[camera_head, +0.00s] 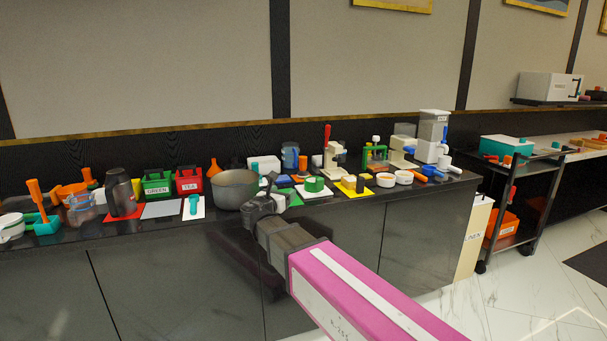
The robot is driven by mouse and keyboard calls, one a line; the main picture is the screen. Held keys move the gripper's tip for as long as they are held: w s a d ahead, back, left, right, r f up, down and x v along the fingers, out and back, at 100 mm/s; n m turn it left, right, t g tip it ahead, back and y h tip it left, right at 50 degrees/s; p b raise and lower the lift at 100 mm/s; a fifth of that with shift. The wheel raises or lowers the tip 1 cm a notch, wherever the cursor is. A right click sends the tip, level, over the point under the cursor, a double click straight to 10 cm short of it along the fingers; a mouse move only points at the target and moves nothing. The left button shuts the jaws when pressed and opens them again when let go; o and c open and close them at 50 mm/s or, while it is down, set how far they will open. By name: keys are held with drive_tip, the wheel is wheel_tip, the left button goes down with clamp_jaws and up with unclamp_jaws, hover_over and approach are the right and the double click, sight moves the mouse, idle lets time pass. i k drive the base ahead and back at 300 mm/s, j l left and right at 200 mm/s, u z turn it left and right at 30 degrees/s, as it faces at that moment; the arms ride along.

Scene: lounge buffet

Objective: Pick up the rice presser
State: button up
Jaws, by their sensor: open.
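I cannot tell for certain which item is the rice presser; candidates are a green round piece (314,184) on a white mat and a teal handled piece (193,206) on another white mat. A cream lever device with a red handle (327,138) stands farther back. My gripper (272,196) is open at the counter's front edge, just right of a grey pot (233,188). The green piece is to its right, and the teal piece to its left beyond the pot. The fingers are small and dark here, and no held thing shows between them.
The dark counter (75,235) is crowded. A dark jug (120,192), green bin (157,184) and red bin (189,181) stand left. White bowls (404,178) and a tall white dispenser (433,136) stand right.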

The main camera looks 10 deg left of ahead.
sight(302, 173)
drive_tip(key=i, duration=0.95)
